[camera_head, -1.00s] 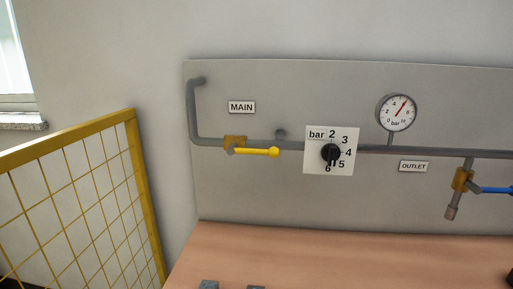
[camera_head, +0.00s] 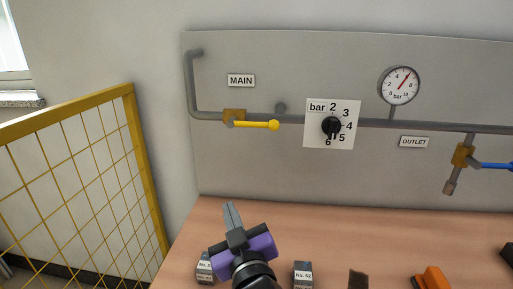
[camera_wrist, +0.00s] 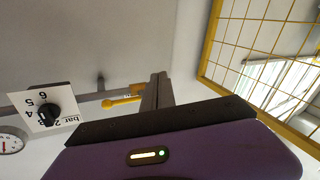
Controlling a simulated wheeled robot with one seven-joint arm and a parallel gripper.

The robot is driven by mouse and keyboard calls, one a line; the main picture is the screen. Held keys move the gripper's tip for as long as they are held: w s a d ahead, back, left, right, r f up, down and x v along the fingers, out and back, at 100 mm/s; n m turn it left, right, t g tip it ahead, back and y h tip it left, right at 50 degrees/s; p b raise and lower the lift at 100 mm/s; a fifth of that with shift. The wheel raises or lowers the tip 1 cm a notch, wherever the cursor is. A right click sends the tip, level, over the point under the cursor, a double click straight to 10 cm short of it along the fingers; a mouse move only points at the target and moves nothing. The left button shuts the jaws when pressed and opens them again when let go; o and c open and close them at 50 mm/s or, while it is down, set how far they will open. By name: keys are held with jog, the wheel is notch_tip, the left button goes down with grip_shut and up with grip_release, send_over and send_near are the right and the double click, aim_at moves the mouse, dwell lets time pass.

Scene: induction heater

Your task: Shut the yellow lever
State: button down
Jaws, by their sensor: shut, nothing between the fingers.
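The yellow lever (camera_head: 256,125) sits on the brass valve (camera_head: 235,114) of the grey pipe under the MAIN label (camera_head: 241,80). It points right, in line with the pipe, and ends in a round knob. My gripper (camera_head: 229,207) is below and in front of the lever, apart from it, with its fingers together and pointing up. In the wrist view my gripper (camera_wrist: 158,90) shows upside down relative to the panel, and the lever (camera_wrist: 124,101) is just left of the fingers. Part of the lever and its valve are hidden behind the fingers there.
A pressure dial (camera_head: 331,126) and a gauge (camera_head: 400,85) are right of the lever. A blue lever (camera_head: 495,165) is on the outlet branch at the far right. Small labelled blocks (camera_head: 303,273) and an orange object (camera_head: 433,278) stand on the wooden table. A yellow mesh fence (camera_head: 133,140) is at left.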

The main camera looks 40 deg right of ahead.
jog(key=d+r+m+g+h, duration=0.2)
jog(key=d+r+m+h, duration=0.1)
jog(key=r, duration=0.6)
jog(key=w+d+r+m+g+h, duration=0.1)
jog(key=d+r+m+h, duration=0.3)
jog(key=r, duration=0.5)
jog(key=shift+m+g, duration=0.7)
jog(key=shift+d, duration=0.1)
jog(key=r+p, duration=0.2)
send_over(254, 123)
jog(key=s, duration=0.1)
jog(key=f, duration=0.4)
jog(key=shift+s+a+f, duration=0.3)
jog(key=shift+a, duration=0.05)
jog(key=shift+f+b, duration=0.1)
jog(key=shift+b, duration=0.25)
